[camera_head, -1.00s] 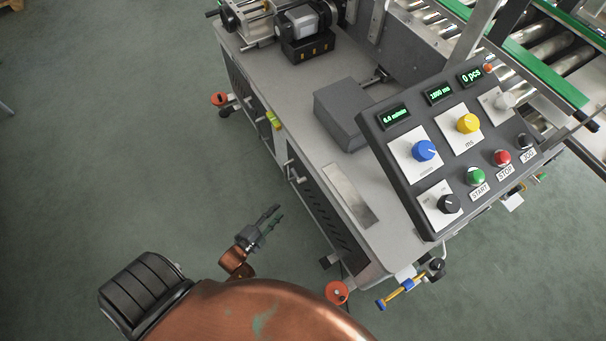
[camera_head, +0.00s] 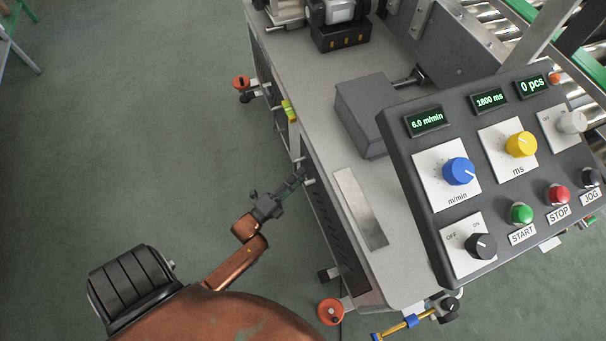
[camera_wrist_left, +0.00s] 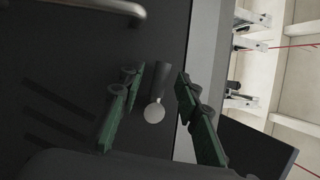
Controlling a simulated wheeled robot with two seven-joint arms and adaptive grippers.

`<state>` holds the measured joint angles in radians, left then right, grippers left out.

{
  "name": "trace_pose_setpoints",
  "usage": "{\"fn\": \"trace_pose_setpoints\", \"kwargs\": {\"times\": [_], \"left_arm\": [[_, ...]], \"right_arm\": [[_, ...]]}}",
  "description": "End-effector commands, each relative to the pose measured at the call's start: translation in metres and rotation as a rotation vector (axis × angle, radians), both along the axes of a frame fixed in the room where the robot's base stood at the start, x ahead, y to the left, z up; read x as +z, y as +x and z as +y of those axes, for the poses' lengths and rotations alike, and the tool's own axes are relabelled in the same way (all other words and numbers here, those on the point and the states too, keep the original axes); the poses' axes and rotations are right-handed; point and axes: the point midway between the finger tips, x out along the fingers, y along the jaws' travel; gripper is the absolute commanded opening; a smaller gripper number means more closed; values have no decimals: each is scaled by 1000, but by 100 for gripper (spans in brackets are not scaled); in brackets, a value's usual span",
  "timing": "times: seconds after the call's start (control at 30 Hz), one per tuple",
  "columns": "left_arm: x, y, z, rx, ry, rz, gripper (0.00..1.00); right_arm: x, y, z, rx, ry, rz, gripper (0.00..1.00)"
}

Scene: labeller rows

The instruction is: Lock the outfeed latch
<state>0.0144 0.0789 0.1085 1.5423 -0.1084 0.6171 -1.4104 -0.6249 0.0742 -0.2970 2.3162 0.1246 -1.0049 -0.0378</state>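In the left wrist view, a short dark grey lever with a pale round tip (camera_wrist_left: 156,92) sticks out from a dark cabinet door. It looks like a latch, but no label shows that it is the outfeed one. My left gripper (camera_wrist_left: 158,74) is open, with one green-padded finger on each side of the lever; I see no contact. In the head view, my left gripper (camera_head: 300,174) is at the cabinet's side face, near small pale handles, and its fingers partly hide that spot. My right gripper is not in view.
A metal bar handle (camera_wrist_left: 95,8) is close by on the same door. The control panel (camera_head: 400,150) overhangs the machine table (camera_head: 310,120) on the right. A red-orange foot wheel (camera_head: 331,312) stands at the lower corner. Green floor (camera_head: 150,130) on the left is clear.

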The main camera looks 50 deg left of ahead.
Motion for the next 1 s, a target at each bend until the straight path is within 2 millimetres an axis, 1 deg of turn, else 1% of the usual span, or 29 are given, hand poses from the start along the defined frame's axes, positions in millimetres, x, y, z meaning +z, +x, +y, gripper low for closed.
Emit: {"fn": "trace_pose_setpoints", "kwargs": {"times": [0.1, 0.37, 0.8, 1.0], "left_arm": [[0, 5, 0, 0, 0, 1, 31], [2, 7, 0, 0, 0, 1, 31], [1, 6, 0, 0, 0, 2, 1], [1, 6, 0, 0, 0, 2, 0]], "right_arm": [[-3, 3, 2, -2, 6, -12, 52], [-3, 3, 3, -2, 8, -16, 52], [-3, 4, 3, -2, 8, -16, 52], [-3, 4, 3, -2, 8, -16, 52]]}}
